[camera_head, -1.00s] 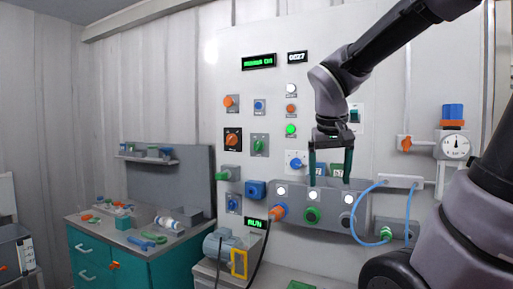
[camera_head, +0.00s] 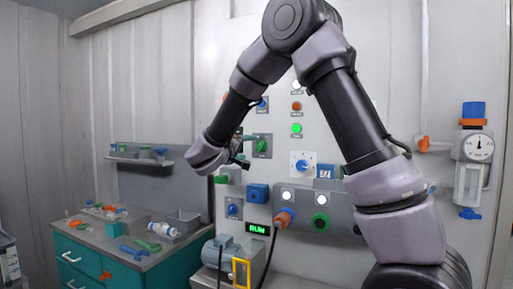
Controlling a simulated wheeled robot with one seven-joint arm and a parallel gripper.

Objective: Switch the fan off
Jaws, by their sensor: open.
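The control panel (camera_head: 326,108) carries the switches; I cannot read which one is the fan's. A green knob on a grey plate (camera_head: 261,146) is set in its left part. My gripper (camera_head: 245,150) is in front of the panel, close to the left of this knob. My wrist hides much of the gripper; it looks open and empty. I cannot tell whether it touches the knob. A blue dial on a white plate (camera_head: 302,165) is further right.
A green lit display (camera_head: 257,229) reads RUN above a motor (camera_head: 222,252). A grey box (camera_head: 335,209) with white lights and connectors juts out at the lower panel. A teal workbench (camera_head: 88,262) with tools stands left. A gauge unit (camera_head: 480,150) is at right.

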